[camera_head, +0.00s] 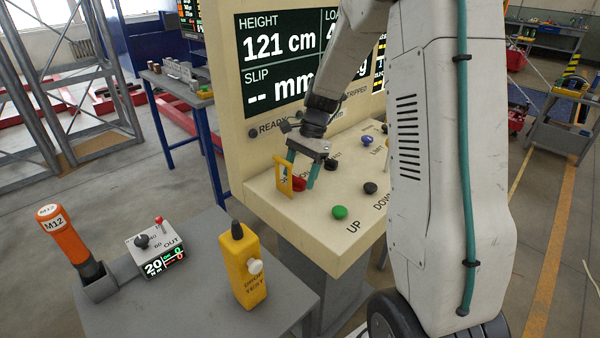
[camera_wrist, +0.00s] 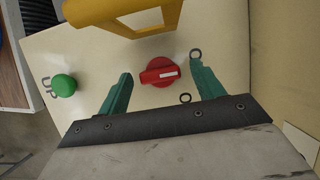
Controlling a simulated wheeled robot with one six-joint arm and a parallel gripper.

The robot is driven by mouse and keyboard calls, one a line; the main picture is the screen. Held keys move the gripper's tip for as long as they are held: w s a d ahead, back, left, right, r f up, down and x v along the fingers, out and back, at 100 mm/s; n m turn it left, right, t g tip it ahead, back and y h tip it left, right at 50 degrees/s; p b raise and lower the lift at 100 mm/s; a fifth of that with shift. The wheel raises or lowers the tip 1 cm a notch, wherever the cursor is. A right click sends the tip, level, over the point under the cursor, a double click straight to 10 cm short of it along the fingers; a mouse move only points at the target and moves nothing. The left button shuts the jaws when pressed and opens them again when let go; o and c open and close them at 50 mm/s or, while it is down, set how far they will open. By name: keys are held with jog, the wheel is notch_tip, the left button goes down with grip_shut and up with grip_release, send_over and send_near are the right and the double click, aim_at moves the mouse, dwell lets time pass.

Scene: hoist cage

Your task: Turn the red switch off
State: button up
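The red switch (camera_wrist: 158,72) is a round rotary knob with a white mark on its handle, on the cream panel. In the wrist view it sits between and a little beyond the two green fingers of my gripper (camera_wrist: 163,85). The fingers are apart, with clear space on both sides of the knob. In the head view the red switch (camera_head: 299,184) shows partly between the fingers of my gripper (camera_head: 300,172). A yellow guard frame (camera_head: 284,178) stands beside it; the frame also shows at the top of the wrist view (camera_wrist: 128,25).
A green UP button (camera_head: 339,212), a black DOWN button (camera_head: 370,188) and a blue button (camera_head: 367,140) are on the same panel. The display wall (camera_head: 262,150) rises behind. A grey table (camera_head: 205,300) at front left holds a yellow box (camera_head: 244,270) and an orange tool (camera_head: 66,240).

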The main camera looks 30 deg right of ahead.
jog(key=v, duration=0.7)
jog(key=shift+r, duration=0.3)
jog(key=shift+d, duration=0.1)
dwell(0.3)
